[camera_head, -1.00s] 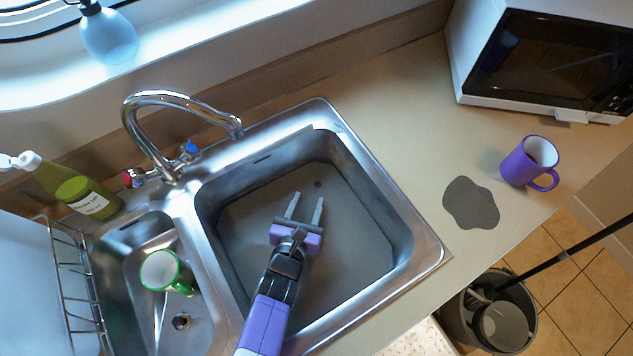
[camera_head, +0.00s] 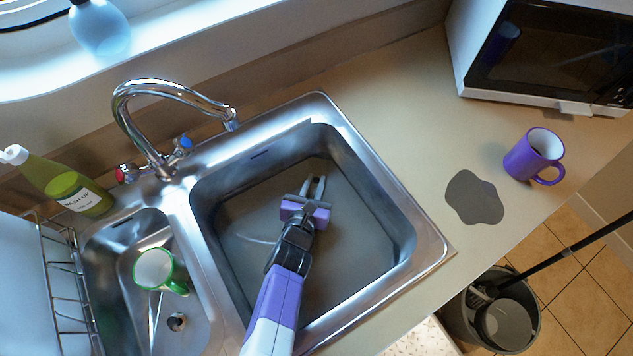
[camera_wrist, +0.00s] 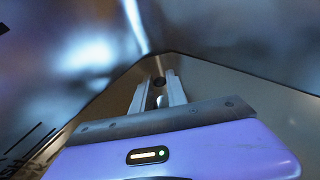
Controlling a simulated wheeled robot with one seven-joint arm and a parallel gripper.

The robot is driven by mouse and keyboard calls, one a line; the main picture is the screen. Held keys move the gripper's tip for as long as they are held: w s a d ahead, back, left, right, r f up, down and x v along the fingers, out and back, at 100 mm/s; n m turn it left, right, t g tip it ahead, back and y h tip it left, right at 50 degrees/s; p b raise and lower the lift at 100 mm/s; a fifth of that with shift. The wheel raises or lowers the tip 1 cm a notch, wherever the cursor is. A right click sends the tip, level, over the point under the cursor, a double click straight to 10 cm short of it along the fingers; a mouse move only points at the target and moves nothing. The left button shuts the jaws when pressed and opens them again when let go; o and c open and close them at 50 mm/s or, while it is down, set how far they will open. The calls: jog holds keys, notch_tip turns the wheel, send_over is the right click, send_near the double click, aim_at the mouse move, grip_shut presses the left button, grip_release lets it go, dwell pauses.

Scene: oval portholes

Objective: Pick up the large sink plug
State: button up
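My gripper (camera_head: 318,181) reaches down into the large right-hand sink basin (camera_head: 268,225), near its back wall. Its two fingers are a small gap apart and also show in the wrist view (camera_wrist: 159,87). A small dark round piece, which looks like the large sink plug (camera_wrist: 158,82), sits at or between the fingertips in the wrist view. I cannot tell whether the fingers touch it. A small pale spot shows between the fingers. In the head view the fingers hide the plug's place.
The tap (camera_head: 150,120) arches behind the basins. A green-rimmed mug (camera_head: 153,268) lies in the small left basin, with a drain (camera_head: 177,322) there. A green soap bottle (camera_head: 65,190), dish rack (camera_head: 62,285), purple mug (camera_head: 525,160) and microwave (camera_head: 540,60) stand around.

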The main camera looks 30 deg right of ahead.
grip_shut()
